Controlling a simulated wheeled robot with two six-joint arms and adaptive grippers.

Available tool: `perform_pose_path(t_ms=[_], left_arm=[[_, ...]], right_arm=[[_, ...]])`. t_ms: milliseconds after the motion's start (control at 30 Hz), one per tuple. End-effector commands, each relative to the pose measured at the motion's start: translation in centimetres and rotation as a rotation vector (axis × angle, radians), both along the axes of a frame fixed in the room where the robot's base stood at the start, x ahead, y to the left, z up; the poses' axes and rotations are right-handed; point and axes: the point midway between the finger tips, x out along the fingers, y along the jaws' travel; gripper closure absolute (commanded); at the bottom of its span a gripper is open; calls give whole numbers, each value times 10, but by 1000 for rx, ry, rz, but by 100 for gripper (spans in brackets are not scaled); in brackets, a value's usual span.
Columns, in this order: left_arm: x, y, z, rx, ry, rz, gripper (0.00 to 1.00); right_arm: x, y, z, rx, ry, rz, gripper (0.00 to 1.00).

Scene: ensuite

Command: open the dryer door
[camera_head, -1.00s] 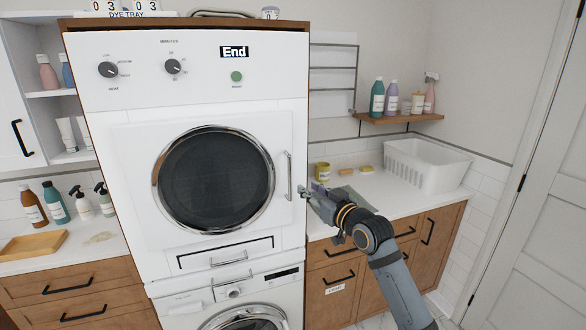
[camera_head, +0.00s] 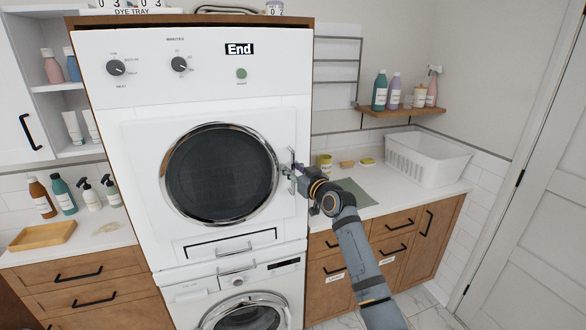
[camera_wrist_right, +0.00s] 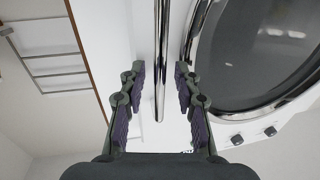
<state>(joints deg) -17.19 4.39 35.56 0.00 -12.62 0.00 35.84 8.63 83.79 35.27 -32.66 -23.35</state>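The dryer (camera_head: 140,120) is the upper white machine, and its display reads "End". Its round door (camera_head: 220,175), dark glass in a chrome ring, looks closed. The door's chrome bar handle (camera_head: 291,164) is upright at the door's right edge. My right gripper (camera_head: 293,172) is at the handle. In the right wrist view the gripper (camera_wrist_right: 157,82) has its two fingers apart, one on each side of the handle (camera_wrist_right: 160,60), with gaps showing on both sides. My left gripper is not in view.
A washer (camera_head: 245,300) stands below the dryer. To the right is a counter (camera_head: 400,195) with a white basket (camera_head: 428,158), a green mat (camera_head: 355,192) and small items. A shelf (camera_head: 400,112) with bottles hangs above. Left counter holds several bottles and a wooden tray (camera_head: 43,236).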

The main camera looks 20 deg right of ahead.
Motion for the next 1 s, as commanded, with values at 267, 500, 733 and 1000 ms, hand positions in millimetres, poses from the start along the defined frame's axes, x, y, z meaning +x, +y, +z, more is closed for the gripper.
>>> perform_pose_path(t_ms=[267,500,733,1000], left_arm=[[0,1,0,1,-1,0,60],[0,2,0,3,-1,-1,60],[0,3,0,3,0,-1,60],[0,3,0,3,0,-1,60]], right_arm=[[0,0,0,0,0,0,88],[0,0,0,0,0,0,100],[0,0,0,0,0,0,100],[-1,0,-1,0,1,-1,100]])
